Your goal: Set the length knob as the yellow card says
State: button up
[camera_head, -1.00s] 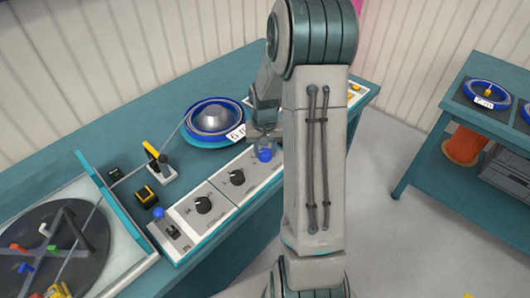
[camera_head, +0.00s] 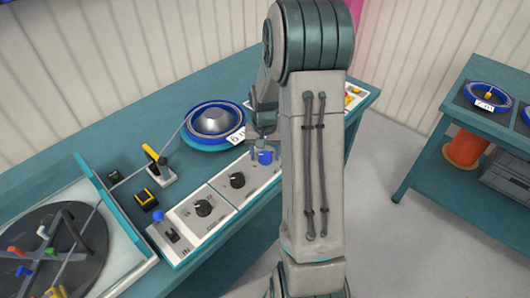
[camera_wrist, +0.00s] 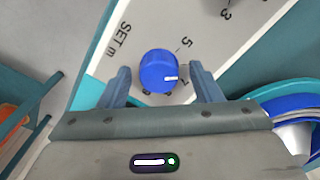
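The blue length knob (camera_wrist: 158,70) sits on a pale panel marked "SET m" with the numbers 3, 5 and 7. Its white mark points right, close to the 7. In the head view the blue knob (camera_head: 264,157) is at the panel's far end, beside my arm. My gripper (camera_wrist: 160,68) is open, with one finger on each side of the knob and a visible gap to both. In the head view my gripper is mostly hidden by my arm. I cannot make out a yellow card in either view.
A blue reel (camera_head: 212,118) with a white tag (camera_head: 236,136) lies behind the panel. Black knobs (camera_head: 203,208) and a lever switch (camera_head: 159,217) are nearer on the panel. A turntable (camera_head: 40,240) is at left. A second table (camera_head: 440,165) with reels stands at right.

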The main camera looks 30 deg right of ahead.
aim_at(265, 155)
jog(key=shift+r, duration=0.1)
notch_tip(265, 155, up, 14)
jog(key=shift+f, duration=0.2)
dwell(0.7)
